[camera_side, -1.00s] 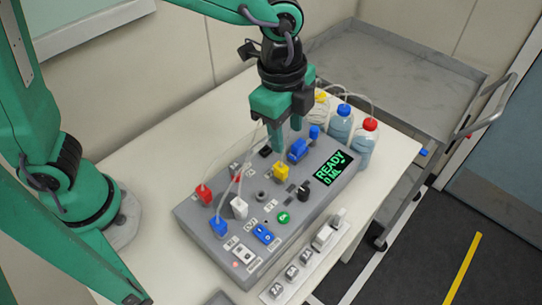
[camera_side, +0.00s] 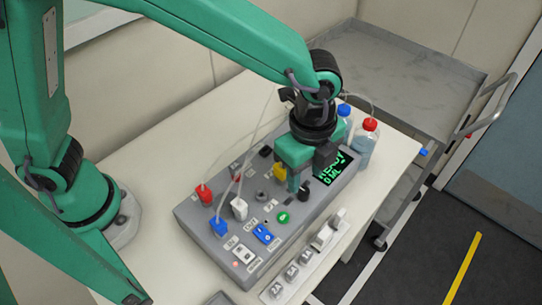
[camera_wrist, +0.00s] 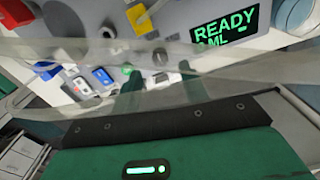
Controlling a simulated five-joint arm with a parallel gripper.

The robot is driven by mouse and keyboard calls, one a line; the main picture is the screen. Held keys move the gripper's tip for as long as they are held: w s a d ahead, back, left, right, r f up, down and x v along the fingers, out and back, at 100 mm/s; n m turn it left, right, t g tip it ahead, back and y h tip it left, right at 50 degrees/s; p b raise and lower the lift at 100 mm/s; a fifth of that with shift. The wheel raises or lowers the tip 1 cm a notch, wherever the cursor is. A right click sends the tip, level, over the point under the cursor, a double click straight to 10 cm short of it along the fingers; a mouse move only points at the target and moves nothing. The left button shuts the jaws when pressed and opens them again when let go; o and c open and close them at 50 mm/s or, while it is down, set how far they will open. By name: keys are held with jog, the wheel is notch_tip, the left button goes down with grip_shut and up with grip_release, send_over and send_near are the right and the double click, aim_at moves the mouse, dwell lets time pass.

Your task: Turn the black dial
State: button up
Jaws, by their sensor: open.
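The black dial (camera_side: 304,192) stands on the grey control box, between the green button (camera_side: 283,217) and the READY screen (camera_side: 338,170). My gripper (camera_side: 301,178) points down at the dial from above and behind it in the side view, and hides part of it. Its jaws are open. In the wrist view the dial (camera_wrist: 160,57) shows small and partly blurred near the gap between the two green fingertips. I cannot tell whether a finger touches it.
Bottles with coloured caps (camera_side: 366,145) stand behind the box. A power strip (camera_side: 290,272) lies in front. A metal cart (camera_side: 400,75) is beyond the table.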

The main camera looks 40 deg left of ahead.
aim_at(304, 190)
jog(key=shift+f, duration=2.5)
grip_shut()
